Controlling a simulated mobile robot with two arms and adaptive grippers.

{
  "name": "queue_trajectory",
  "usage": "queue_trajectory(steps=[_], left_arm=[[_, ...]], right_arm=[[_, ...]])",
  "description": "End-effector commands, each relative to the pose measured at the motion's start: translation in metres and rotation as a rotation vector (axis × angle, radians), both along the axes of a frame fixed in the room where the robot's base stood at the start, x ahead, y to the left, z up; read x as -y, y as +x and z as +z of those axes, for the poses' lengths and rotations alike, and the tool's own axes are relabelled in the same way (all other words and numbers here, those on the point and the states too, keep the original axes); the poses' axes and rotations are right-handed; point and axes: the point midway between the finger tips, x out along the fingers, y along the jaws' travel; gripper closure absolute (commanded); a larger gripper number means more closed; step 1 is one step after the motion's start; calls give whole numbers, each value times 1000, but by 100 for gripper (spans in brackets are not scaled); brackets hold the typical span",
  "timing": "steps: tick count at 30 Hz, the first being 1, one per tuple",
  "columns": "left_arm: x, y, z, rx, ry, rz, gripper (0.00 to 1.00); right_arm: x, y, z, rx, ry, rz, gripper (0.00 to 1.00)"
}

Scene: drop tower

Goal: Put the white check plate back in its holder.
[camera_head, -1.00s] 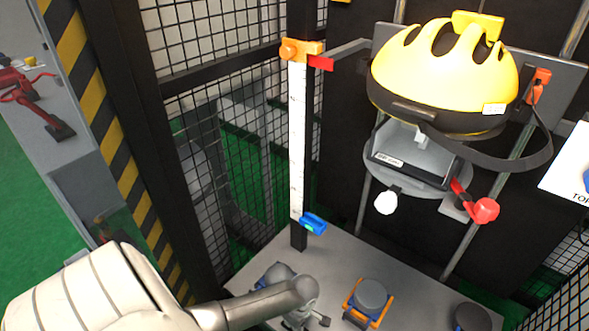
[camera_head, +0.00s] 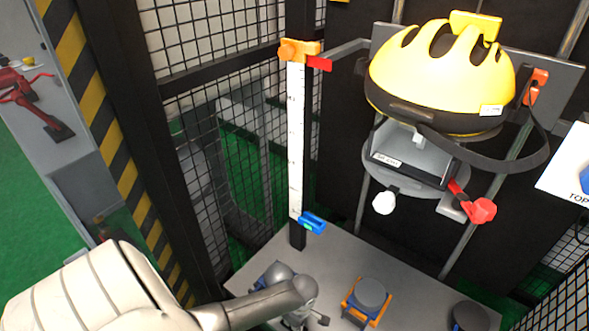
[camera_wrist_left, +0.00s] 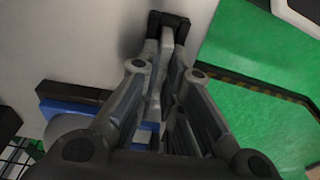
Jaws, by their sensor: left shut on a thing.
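My left gripper (camera_wrist_left: 168,24) has its fingers close together at the top of the left wrist view. A dark block shows at the fingertips, and I cannot make out the thing held. In the head view my left arm ends low over the grey base plate, with the gripper partly hidden behind its own wrist. I cannot clearly pick out the white check plate in either view. A blue piece (camera_wrist_left: 85,112) lies left of the fingers in the wrist view; I cannot tell if it is the holder. My right gripper is not in view.
A white scale post (camera_head: 296,150) carries an orange clamp and a blue slider (camera_head: 312,223). A yellow helmet (camera_head: 440,75) hangs at upper right above a white knob and a red knob (camera_head: 482,210). An orange-framed grey disc (camera_head: 370,294) and a dark disc (camera_head: 470,317) stand on the base.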

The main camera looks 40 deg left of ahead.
Motion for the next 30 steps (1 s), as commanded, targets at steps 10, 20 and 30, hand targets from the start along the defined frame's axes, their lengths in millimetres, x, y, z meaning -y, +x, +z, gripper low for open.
queue_trajectory(steps=[10,20,30], left_arm=[[0,0,0,0,0,0,67],[1,0,8,0,0,0,67],[8,1,61,4,-1,0,67]], right_arm=[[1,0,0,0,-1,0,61],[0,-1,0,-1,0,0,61],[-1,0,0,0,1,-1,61]])
